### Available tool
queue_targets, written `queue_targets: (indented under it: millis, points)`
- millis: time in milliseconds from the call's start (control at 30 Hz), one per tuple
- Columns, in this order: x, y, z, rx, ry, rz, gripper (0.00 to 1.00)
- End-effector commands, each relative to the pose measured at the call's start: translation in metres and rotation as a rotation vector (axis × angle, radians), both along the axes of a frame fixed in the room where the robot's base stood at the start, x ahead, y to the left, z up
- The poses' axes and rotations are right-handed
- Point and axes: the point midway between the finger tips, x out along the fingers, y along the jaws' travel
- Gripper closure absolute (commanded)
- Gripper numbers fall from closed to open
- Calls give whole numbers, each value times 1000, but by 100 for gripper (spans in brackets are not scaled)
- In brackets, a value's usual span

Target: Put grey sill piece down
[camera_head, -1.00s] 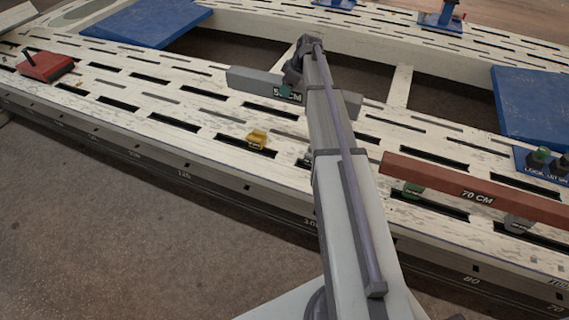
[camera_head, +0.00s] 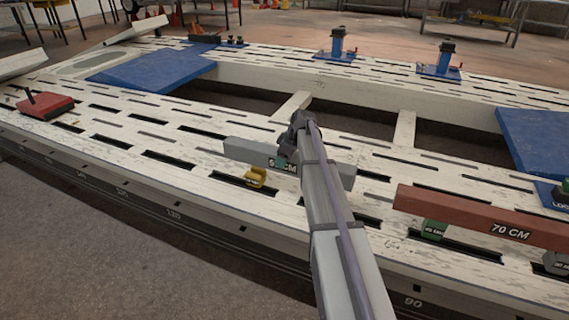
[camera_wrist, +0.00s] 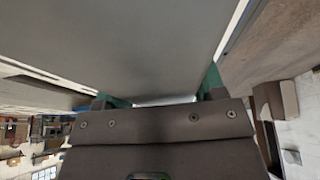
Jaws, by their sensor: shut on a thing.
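The grey sill piece (camera_head: 246,152) is a long bar with a partly covered CM label. It lies across the left-right line of the slotted cream bench (camera_head: 130,184), just behind a small yellow block (camera_head: 256,178). My gripper (camera_head: 284,160) is shut on the middle of the bar, with a green pad showing on its front face. I cannot tell if the bar touches the bench top. In the wrist view the bar's grey face (camera_wrist: 150,45) fills the top, between the green-padded jaws (camera_wrist: 165,102).
A brown 70 CM bar (camera_head: 480,216) lies to the right, by a green block (camera_head: 434,230). A red block with a handle (camera_head: 47,105) is at far left. Blue plates (camera_head: 155,70) (camera_head: 540,140) and blue posts (camera_head: 337,45) stand beyond. Bench openings lie behind the grey bar.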

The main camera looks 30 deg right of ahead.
Motion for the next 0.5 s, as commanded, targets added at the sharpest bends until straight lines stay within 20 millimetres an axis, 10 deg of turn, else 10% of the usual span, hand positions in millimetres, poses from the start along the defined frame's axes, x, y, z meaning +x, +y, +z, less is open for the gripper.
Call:
queue_targets:
  millis: [500]
  points:
    - [0,0,-48,1,-1,0,100]
